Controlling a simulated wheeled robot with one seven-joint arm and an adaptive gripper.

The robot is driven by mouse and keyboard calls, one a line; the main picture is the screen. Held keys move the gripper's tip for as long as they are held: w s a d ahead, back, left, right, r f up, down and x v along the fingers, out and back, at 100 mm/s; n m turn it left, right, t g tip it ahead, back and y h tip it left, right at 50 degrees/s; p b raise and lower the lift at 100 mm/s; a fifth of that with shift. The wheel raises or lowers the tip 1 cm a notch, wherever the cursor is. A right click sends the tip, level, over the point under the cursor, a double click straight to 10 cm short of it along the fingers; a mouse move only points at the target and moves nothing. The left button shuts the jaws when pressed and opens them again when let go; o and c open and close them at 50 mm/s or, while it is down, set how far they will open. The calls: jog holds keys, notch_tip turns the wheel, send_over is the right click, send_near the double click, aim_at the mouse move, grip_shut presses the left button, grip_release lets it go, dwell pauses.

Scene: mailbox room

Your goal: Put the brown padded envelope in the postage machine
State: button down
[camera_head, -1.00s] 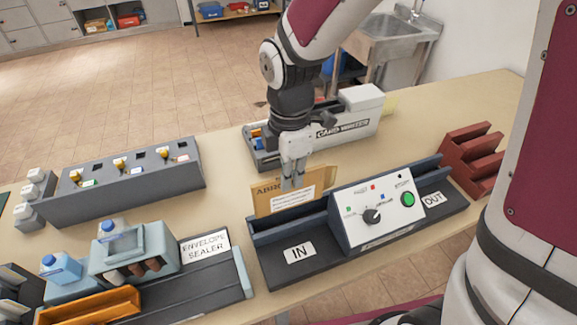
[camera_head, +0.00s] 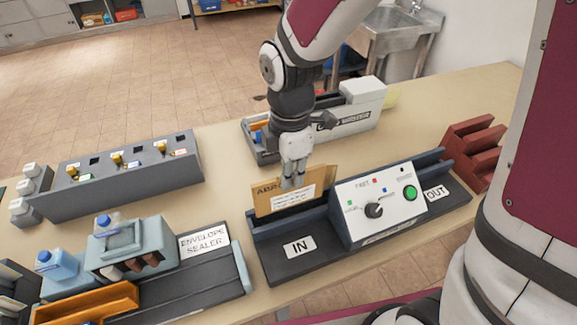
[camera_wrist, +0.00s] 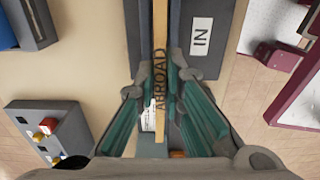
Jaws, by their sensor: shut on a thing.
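The brown padded envelope (camera_head: 268,204) stands upright on its edge at the IN end of the postage machine (camera_head: 380,205), with its lower part behind the machine's near wall. It bears a white label and the letters "ABRO...". In the wrist view the envelope (camera_wrist: 160,40) is seen edge-on, marked "ABROAD", lined up along the machine's slot. My gripper (camera_head: 293,182) is shut on the envelope's upper edge from above. The wrist view shows the gripper's fingers (camera_wrist: 165,95) on either side of it. The envelope's bottom edge is hidden.
The envelope sealer (camera_head: 190,275) lies to the left of the machine. The card writer (camera_head: 345,120) stands behind my gripper. A grey box with stamps (camera_head: 125,175) is at the back left. A red rack (camera_head: 470,155) stands beyond the OUT end.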

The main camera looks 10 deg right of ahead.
jog(key=shift+f, duration=0.1)
jog(key=shift+f+b, duration=0.7)
jog(key=shift+f, duration=0.7)
jog(key=shift+f, duration=0.15)
jog(key=shift+f+b, duration=0.8)
jog(key=shift+f, duration=0.55)
jog(key=c, duration=1.6)
grip_release()
